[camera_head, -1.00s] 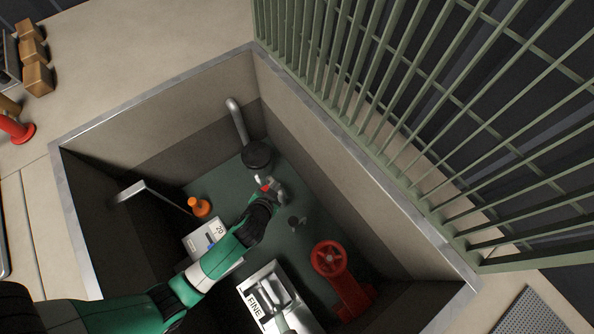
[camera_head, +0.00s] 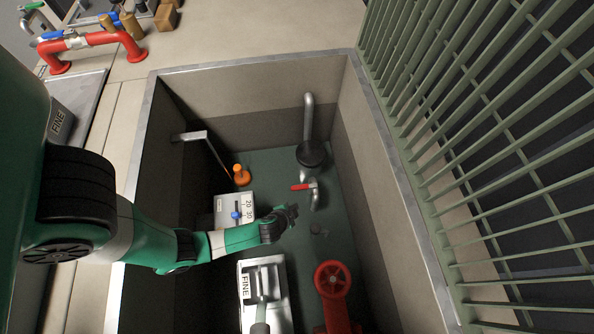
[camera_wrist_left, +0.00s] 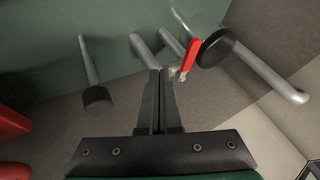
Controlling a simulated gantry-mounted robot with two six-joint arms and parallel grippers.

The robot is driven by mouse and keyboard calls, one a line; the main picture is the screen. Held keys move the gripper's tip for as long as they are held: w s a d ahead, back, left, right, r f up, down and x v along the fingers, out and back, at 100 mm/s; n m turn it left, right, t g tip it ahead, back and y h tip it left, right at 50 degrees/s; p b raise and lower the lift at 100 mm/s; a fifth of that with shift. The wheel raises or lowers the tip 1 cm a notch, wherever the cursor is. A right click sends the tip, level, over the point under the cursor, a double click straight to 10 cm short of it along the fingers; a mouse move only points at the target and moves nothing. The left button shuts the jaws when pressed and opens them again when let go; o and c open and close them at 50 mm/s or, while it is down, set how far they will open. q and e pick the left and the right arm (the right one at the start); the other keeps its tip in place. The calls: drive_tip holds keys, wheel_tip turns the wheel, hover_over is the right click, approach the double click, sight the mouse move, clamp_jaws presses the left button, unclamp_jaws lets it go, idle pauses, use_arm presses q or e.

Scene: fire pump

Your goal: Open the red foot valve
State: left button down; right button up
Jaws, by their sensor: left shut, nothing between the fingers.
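The red foot valve shows as a short red lever (camera_head: 301,187) on a grey metal pipe fitting (camera_head: 315,195), on the green floor of the pit. In the head view the lever points left from the fitting. My left gripper (camera_head: 293,210) is just below the lever in that view, shut and empty. In the left wrist view the red lever (camera_wrist_left: 193,54) stands tilted, just right of and beyond the shut fingertips (camera_wrist_left: 160,72). They look apart, but the depth gap is hard to tell. My right gripper is not in view.
A black round cap (camera_head: 311,153) on a bent pipe stands behind the valve. A red handwheel (camera_head: 332,279), a "FINE" box (camera_head: 265,290), a dial box (camera_head: 238,208) and an orange knob (camera_head: 242,175) share the pit. Pit walls and a green railing (camera_head: 480,120) bound the right side.

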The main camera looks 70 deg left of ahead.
sight(304, 187)
use_arm(q)
drive_tip(key=w+a+f+b, duration=0.2)
drive_tip(key=w+a+f, duration=0.1)
drive_tip(key=a, duration=0.3)
drive_tip(key=shift+f+b, duration=0.4)
drive_tip(key=shift+f, duration=0.15)
